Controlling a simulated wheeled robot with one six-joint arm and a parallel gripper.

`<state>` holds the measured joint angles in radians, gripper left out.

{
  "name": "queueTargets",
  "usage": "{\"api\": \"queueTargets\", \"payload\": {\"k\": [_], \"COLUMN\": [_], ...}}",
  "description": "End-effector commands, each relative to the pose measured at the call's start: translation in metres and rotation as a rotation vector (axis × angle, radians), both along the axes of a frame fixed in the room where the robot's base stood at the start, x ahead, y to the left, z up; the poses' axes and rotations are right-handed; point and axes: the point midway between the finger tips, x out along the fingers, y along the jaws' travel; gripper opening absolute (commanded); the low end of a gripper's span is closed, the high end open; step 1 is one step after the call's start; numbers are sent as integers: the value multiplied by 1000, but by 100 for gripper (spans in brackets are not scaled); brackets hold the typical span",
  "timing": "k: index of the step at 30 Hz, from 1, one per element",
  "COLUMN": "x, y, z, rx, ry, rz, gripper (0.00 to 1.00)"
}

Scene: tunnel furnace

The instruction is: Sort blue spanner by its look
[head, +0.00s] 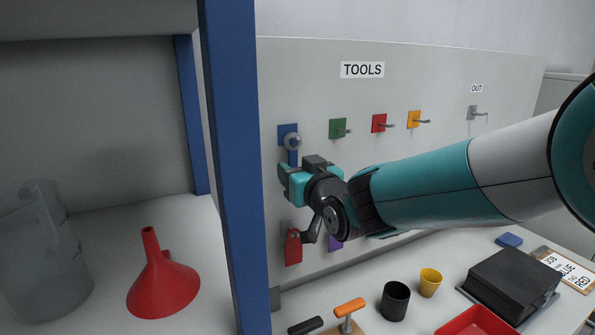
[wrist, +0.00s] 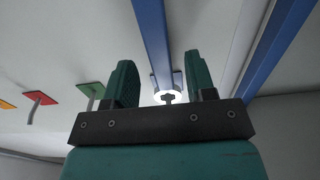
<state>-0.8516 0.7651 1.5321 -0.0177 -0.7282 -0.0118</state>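The blue spanner (head: 293,157) hangs upright by its grey ring end from the hook on the blue plate (head: 283,129) of the tools panel. In the wrist view the spanner (wrist: 155,38) shows as a blue bar running from the bright ring end. My gripper (head: 289,174) is at the spanner's handle, just below the ring, and hides its lower part in the head view. In the wrist view my gripper (wrist: 160,70) is open, with the bar between its fingers in the picture and gaps on both sides. Whether the bar lies fully within the fingers' depth is unclear.
A red tag (head: 293,248) hangs below my gripper. A blue post (head: 235,170) stands left. Cups, a black case (head: 512,280) and a red tray (head: 475,322) crowd the bench.

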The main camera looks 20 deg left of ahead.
Motion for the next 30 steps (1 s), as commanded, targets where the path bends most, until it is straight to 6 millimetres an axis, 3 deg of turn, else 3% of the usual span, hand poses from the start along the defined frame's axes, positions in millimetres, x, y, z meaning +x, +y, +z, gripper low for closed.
{"api": "queueTargets", "payload": {"k": [7,11,24,30], "x": [-3,-13,-83,-105], "y": [-3,-15,-98,-123], "z": [-2,-4,-4,-2], "rx": [-2,-2,2,1], "ry": [1,1,-1,0], "rz": [0,0,0,0], "gripper": [50,50,50,50]}}
